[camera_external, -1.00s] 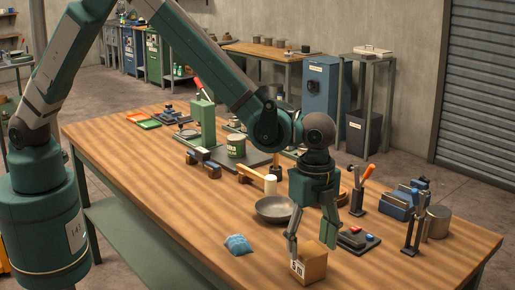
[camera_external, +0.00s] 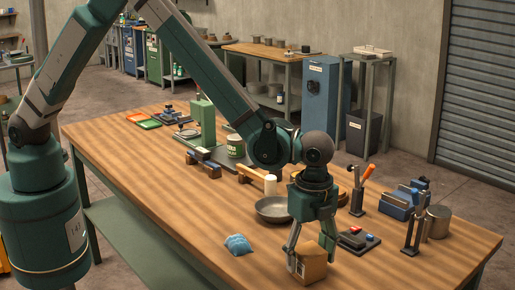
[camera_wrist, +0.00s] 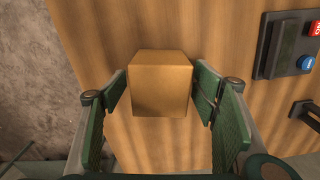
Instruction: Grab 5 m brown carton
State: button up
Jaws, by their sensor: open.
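The small brown carton (camera_external: 312,265) stands upright on the wooden table near its front edge, with a white label on its left side. My gripper (camera_external: 309,254) is open and low over it, with one finger on each side of the carton. In the wrist view the carton (camera_wrist: 160,84) lies between the fingertips of my gripper (camera_wrist: 160,92). A narrow strip of table shows between the carton and each fingertip, the left one being very close. The carton's underside is hidden.
A dark button box (camera_external: 358,240) with red and blue buttons lies just right of the carton; it also shows in the wrist view (camera_wrist: 287,45). A blue cloth bag (camera_external: 238,245) lies to the left. A grey bowl (camera_external: 273,209) stands behind. Bare table lies between the bag and carton.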

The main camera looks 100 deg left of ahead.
jog(key=shift+c, duration=0.3)
jog(key=c, duration=1)
jog(key=shift+r+b, duration=0.3)
jog(key=shift+r, duration=4.7)
